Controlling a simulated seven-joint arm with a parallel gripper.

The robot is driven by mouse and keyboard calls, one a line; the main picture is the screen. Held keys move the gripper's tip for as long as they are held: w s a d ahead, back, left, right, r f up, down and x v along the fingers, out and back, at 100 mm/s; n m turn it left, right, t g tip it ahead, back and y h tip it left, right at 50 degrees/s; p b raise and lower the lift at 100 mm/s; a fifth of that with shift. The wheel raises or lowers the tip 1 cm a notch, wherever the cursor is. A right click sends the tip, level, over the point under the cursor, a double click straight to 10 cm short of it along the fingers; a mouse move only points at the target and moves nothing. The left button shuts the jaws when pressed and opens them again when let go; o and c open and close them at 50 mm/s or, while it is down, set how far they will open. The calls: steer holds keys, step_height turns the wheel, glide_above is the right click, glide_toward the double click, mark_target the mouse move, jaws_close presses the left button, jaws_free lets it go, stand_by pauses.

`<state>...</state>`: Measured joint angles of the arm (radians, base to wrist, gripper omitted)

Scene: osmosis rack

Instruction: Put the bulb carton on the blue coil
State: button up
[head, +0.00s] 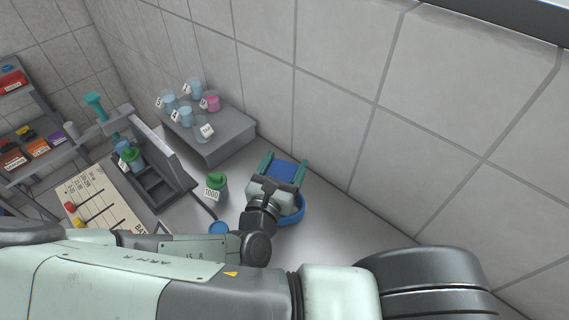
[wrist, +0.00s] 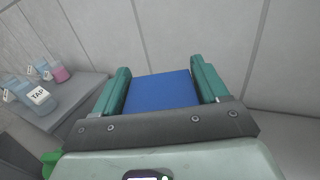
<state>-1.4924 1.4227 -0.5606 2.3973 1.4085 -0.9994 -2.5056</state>
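My gripper (head: 285,166) is shut on a plain blue box, which I take for the bulb carton (head: 283,172). In the wrist view the carton (wrist: 162,92) fills the space between the two green fingers (wrist: 162,82). The blue coil (head: 299,210) lies on the grey bench below and behind my gripper, close to the wall. My gripper and wrist hide much of the coil. The carton appears above the bench, beyond the coil in the head view; the exact height cannot be told.
A grey step (head: 226,134) holds labelled beakers with blue and pink liquid. A green-capped bottle marked 1000 (head: 217,187) stands left of my gripper. A grey rack (head: 165,180) and a cream board (head: 103,211) are further left. The tiled wall (head: 375,130) is close on the right.

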mark_target(280, 174)
steer(key=o, duration=0.3)
steer(key=shift+o, duration=0.2)
steer(key=shift+r, duration=0.1)
steer(key=shift+s+a+r, duration=0.1)
steer(key=shift+s, duration=0.1)
steer(key=v, duration=0.2)
steer(key=shift+s+a, duration=0.15)
steer(key=shift+s, duration=0.1)
step_height(280, 174, up, 7)
